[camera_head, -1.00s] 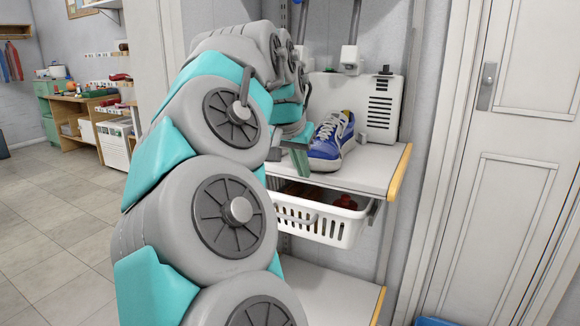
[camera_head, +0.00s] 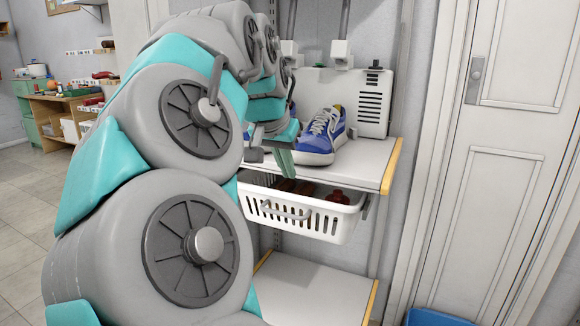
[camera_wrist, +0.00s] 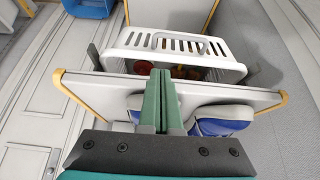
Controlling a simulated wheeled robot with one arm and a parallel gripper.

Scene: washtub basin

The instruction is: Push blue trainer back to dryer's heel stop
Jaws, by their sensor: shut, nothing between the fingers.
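The blue trainer (camera_head: 321,138), with white sole and laces, sits on the shelf with its toe toward the front edge. The white dryer (camera_head: 370,108), a vented box, stands at the back of the shelf. My gripper (camera_head: 284,160) is shut and empty at the front shelf edge, just left of the toe. Its green fingers in the wrist view (camera_wrist: 160,95) look apart from the trainer. The heel stop cannot be made out. My arm hides the left of the shelf.
A lower shelf (camera_head: 310,285) is empty. A white door (camera_head: 505,160) stands right, and a blue bin (camera_head: 438,318) is on the floor.

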